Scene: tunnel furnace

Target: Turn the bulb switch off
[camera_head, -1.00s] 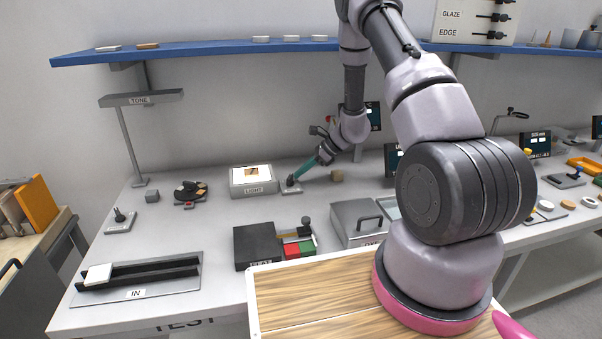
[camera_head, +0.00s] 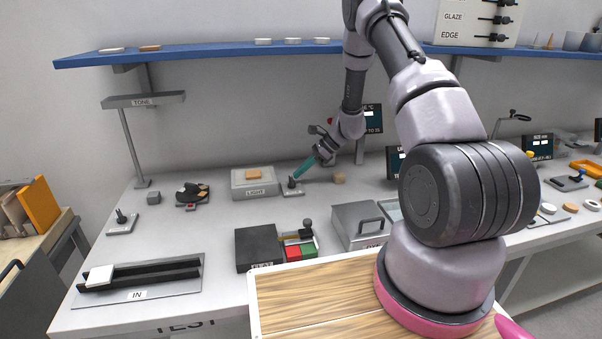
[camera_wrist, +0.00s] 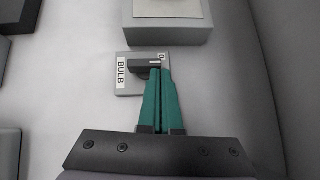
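The bulb switch (camera_wrist: 132,83) is a small grey plate labelled BULB with a dark lever (camera_wrist: 147,63); in the wrist view the lever lies toward the right side of the plate, near a small mark. In the head view the switch (camera_head: 293,193) sits on the bench beside the light box. My gripper (camera_wrist: 161,72) has teal fingers that are close together, with their tips at the lever's right end; they look shut, pressed against or just beside it. It also shows in the head view (camera_head: 294,178). The light box (camera_head: 256,190), labelled LIGHT, has a dull, unlit top with a tan tile (camera_head: 253,174) on it.
A small tan block (camera_head: 339,178) stands right of the switch. A dark round holder (camera_head: 192,192) is to the left. A black box (camera_head: 257,247) and a lidded grey box (camera_head: 357,225) stand in front. The blue shelf (camera_head: 220,49) runs above.

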